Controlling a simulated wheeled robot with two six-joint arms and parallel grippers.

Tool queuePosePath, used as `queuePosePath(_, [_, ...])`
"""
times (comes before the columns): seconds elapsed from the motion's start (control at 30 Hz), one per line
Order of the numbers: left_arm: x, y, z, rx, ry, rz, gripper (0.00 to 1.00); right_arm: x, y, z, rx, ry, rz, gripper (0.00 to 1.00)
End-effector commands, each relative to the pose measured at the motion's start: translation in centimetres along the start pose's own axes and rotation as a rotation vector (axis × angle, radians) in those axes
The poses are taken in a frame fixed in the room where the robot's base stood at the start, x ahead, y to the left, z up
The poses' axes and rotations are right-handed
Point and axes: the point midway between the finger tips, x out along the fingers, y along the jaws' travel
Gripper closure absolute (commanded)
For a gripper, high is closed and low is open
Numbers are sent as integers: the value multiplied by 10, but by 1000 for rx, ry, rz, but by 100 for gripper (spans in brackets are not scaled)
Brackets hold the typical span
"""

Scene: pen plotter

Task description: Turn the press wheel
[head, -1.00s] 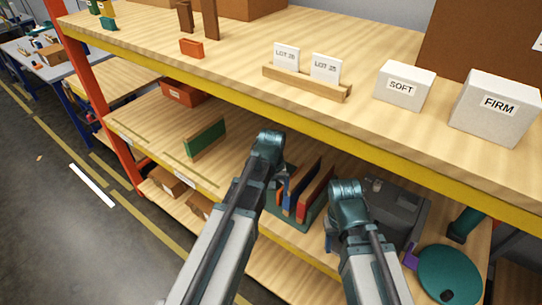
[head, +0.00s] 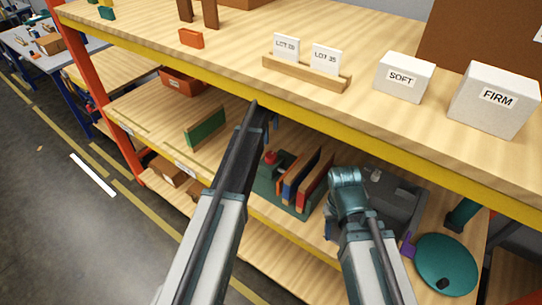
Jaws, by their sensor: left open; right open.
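A round teal wheel (head: 447,258) with a small dark knob (head: 443,283) near its front edge is at the lower right of the head view. I take it to be the press wheel. My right gripper (head: 330,229) is left of the wheel and apart from it, mostly hidden behind its own arm. My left gripper (head: 271,122) is just under the yellow shelf edge, far to the left of the wheel; its fingers are mostly hidden. Both grippers are open, and I see nothing held.
A dark grey machine (head: 395,200) stands behind my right arm, with a purple part (head: 407,246) beside the wheel. A teal rack (head: 300,204) holds upright boards between my arms. The upper shelf's yellow edge (head: 370,150) overhangs them. White SOFT (head: 404,80) and FIRM (head: 492,101) boxes stand above.

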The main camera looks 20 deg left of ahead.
Motion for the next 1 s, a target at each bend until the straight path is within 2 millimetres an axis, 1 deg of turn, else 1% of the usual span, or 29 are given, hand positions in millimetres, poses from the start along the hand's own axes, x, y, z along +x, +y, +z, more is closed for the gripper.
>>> queuePosePath(0.03, [6,0,0,1,0,0,4,6,-1,0,0,0,0,50])
queuePosePath(0.27, [32,0,0,2,0,0,4,32,-3,-2,-2,0,0,50])
queuePosePath(0.8, [109,0,0,2,0,0,4,108,-10,-6,1,0,0,50])
queuePosePath(0.9, [122,0,0,2,0,0,4,121,-12,-7,1,0,0,50])
queuePosePath(1.0, [130,0,0,2,0,0,4,129,-12,-8,1,0,0,50])
